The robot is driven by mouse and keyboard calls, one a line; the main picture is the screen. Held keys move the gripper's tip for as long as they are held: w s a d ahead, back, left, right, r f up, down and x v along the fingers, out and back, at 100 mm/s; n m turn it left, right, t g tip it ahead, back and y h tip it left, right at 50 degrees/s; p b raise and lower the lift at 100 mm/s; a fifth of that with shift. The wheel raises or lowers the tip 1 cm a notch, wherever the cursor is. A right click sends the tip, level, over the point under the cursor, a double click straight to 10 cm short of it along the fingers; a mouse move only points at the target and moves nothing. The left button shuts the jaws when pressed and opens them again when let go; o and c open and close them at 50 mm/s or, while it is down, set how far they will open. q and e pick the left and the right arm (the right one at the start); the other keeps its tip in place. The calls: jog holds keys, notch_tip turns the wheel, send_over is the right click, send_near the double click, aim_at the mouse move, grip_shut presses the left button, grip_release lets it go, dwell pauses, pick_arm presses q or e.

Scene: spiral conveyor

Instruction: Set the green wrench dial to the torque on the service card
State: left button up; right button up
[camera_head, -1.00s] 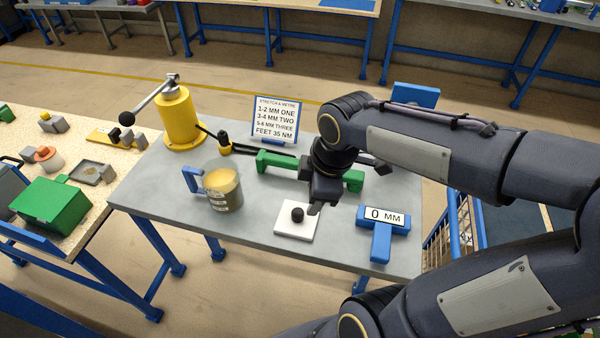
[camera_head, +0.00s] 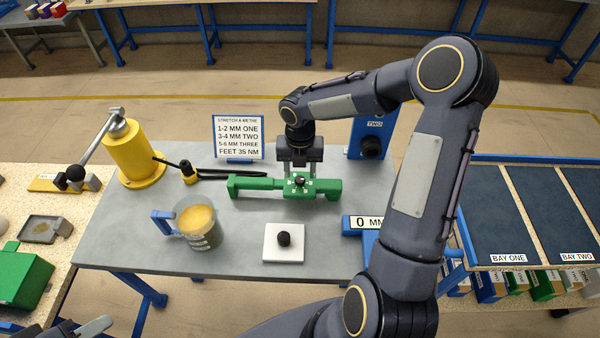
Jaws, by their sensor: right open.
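The green wrench (camera_head: 245,184) lies on the grey table, with a dark dial knob (camera_head: 300,183) on a green block near its right end. My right gripper (camera_head: 300,170) points down, open, directly over the dial; its fingers partly hide the block, and I cannot tell whether they touch it. The service card (camera_head: 238,138) stands behind the wrench and reads "STRETCH A METRE, 1-2 MM ONE, 3-4 MM TWO, 5-6 MM THREE, FEET 35 NM". The dial's setting is too small to read. A grey part of what looks like my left gripper (camera_head: 92,328) shows at the bottom left edge.
A yellow lever post (camera_head: 133,150), a beige-filled jug (camera_head: 198,225) and a white plate (camera_head: 270,252) with a black knob share the table. A blue gauge (camera_head: 352,222) reading "0 MM" is partly behind my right arm. A blue "TWO" block (camera_head: 368,138) stands behind.

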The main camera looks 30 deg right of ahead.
aim_at(300, 180)
jog(key=shift+f, duration=1.2)
jog(key=c, duration=1)
jog(key=shift+m, duration=0.3)
